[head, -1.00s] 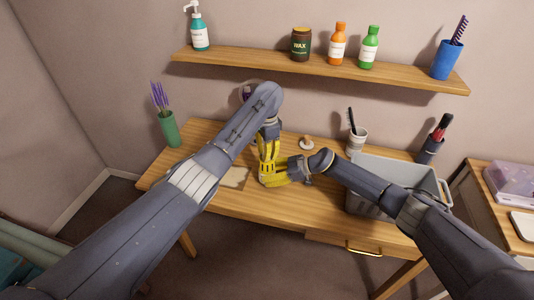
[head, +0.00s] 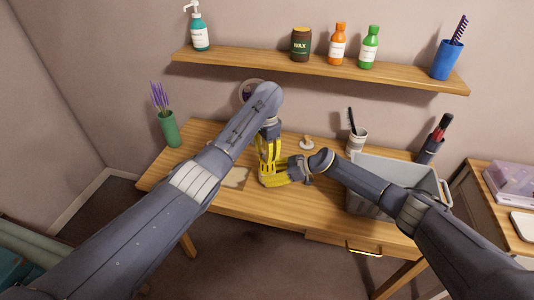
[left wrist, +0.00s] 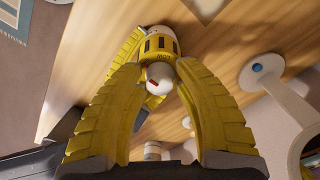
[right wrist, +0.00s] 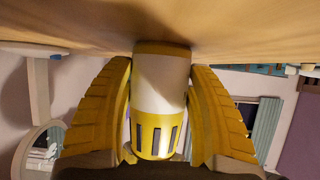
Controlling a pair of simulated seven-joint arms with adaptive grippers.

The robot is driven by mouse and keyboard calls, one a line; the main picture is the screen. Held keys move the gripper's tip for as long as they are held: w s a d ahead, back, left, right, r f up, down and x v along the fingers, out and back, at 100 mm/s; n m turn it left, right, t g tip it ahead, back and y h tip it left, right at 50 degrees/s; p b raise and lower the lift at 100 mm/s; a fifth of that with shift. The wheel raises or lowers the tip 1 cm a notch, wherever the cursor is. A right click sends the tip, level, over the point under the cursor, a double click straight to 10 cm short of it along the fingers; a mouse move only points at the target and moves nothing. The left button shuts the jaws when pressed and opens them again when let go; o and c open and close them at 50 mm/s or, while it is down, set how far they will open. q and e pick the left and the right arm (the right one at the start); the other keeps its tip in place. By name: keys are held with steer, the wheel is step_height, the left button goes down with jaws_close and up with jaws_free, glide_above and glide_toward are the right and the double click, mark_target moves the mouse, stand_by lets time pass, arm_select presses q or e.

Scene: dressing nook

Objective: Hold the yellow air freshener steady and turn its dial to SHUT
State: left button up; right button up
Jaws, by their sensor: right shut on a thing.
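The yellow and white air freshener (right wrist: 160,92) stands upright on the table. My right gripper (right wrist: 160,72) is shut on its body from the side, one finger on each flank. In the head view, my left gripper (head: 268,165) and right gripper (head: 270,181) mostly hide the freshener.
On the wooden table (head: 215,205) are a green vase (head: 170,130), a white cup with a brush (head: 357,140), a grey bin (head: 395,178) and a small round item (head: 306,143). A round mirror (head: 247,90) stands behind my left arm. A shelf (head: 310,70) with bottles hangs above.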

arm_select(q)
steer(key=o, duration=0.4)
steer(key=shift+r, duration=0.1)
step_height(320, 180, up, 12)
stand_by(0.6)
arm_select(e)
steer(key=o, duration=0.9)
